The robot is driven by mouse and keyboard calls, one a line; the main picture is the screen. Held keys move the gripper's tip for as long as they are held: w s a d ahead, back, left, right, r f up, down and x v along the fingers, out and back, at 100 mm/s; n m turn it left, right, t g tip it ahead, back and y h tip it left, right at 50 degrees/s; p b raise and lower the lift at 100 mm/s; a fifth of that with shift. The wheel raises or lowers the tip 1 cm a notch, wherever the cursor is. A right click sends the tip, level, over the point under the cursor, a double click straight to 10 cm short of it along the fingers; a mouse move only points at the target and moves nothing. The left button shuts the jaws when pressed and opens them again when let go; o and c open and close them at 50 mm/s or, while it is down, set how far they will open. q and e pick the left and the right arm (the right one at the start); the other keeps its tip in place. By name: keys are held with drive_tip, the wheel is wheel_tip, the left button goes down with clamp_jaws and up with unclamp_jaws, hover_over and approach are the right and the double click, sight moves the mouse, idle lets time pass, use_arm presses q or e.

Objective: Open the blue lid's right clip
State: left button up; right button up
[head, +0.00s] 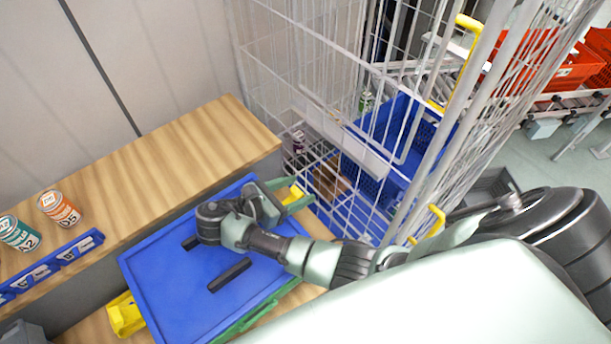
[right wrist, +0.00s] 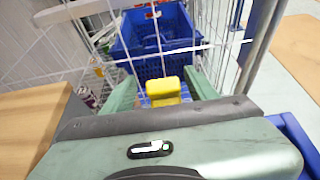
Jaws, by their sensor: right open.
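The blue lid (head: 190,285) lies flat on a green tote (head: 262,314) on the wooden bench. Its yellow right clip (head: 294,194) shows at the lid's far right edge, partly hidden by my right gripper (head: 283,196). In the right wrist view the yellow clip (right wrist: 163,91) sits between the two green fingers of my right gripper (right wrist: 160,88), which are open with room on both sides. Whether a finger touches the clip I cannot tell. The yellow left clip (head: 125,315) hangs at the lid's near left edge. My left gripper is not in view.
A white wire cage (head: 300,60) stands just beyond the clip, with a blue crate (head: 385,160) inside. Two cans (head: 58,208) and a blue label strip (head: 50,266) are at the left. Red totes (head: 570,65) sit on a conveyor at the far right.

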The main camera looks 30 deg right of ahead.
drive_tip(key=shift+d, duration=0.1)
drive_tip(key=shift+s, duration=0.1)
drive_tip(key=c, duration=0.6)
clamp_jaws()
drive_tip(key=shift+s+a+r+h, duration=0.15)
drive_tip(key=shift+a+h, duration=0.2)
drive_tip(key=shift+h, duration=0.55)
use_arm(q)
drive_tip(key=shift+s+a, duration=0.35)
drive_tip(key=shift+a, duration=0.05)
